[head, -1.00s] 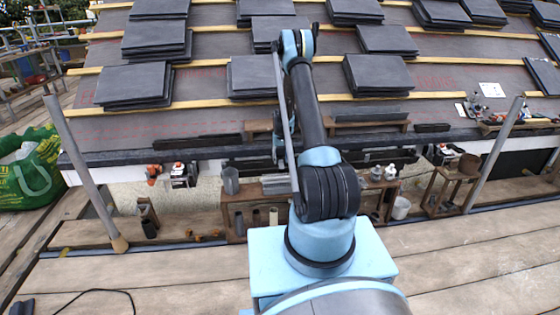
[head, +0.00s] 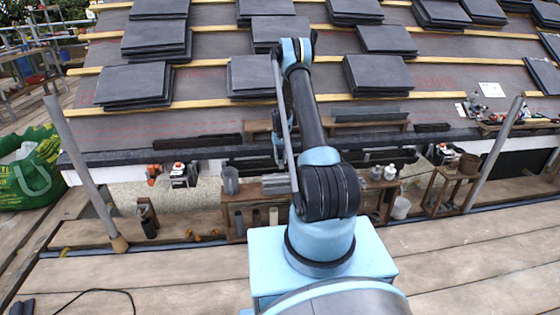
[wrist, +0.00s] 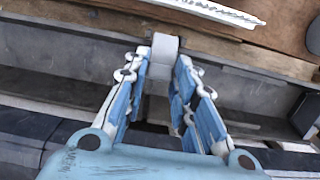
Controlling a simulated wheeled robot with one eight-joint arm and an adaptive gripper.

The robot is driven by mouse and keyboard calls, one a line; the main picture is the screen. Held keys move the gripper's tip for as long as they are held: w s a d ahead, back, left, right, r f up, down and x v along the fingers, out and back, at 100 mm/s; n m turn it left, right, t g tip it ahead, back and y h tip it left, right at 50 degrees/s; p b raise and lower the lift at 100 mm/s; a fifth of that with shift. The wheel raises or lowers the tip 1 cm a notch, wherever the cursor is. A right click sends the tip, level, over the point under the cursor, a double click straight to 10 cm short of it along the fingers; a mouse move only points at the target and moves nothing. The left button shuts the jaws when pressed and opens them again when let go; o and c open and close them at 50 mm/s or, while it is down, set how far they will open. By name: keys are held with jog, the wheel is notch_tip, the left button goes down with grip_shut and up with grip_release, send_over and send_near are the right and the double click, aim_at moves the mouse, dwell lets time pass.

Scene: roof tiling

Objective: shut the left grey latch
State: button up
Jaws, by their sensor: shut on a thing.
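A light grey latch (wrist: 164,45) shows in the wrist view as a small block standing at the edge of a dark grey rail. My gripper (wrist: 163,62) has its two blue-and-white fingers on either side of this block, with the tips against it. The gripper is shut on the latch. The lower part of the latch is partly hidden between the fingers. In the head view my gripper (head: 279,150) hangs at the roof's lower edge, partly behind my arm, and the latch cannot be made out there.
A wooden board (wrist: 110,25) with a pale toothed strip (wrist: 215,10) lies beyond the rail. In the head view, slate stacks (head: 135,85) lie on the roof battens. A wooden shelf (head: 238,228) with a grey cup (head: 230,180) stands below the eave. The deck planks in front are mostly clear.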

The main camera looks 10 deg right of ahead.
jog(key=shift+w+f+g, duration=0.3)
jog(key=shift+g, duration=0.4)
jog(key=shift+w+f+g, duration=0.25)
jog(key=shift+g, duration=0.45)
jog(key=o, duration=1.1)
jog(key=shift+c, duration=0.2)
jog(key=shift+r, duration=0.1)
jog(key=v, duration=1.1)
jog(key=shift+w+r, duration=0.25)
jog(key=shift+r, duration=0.1)
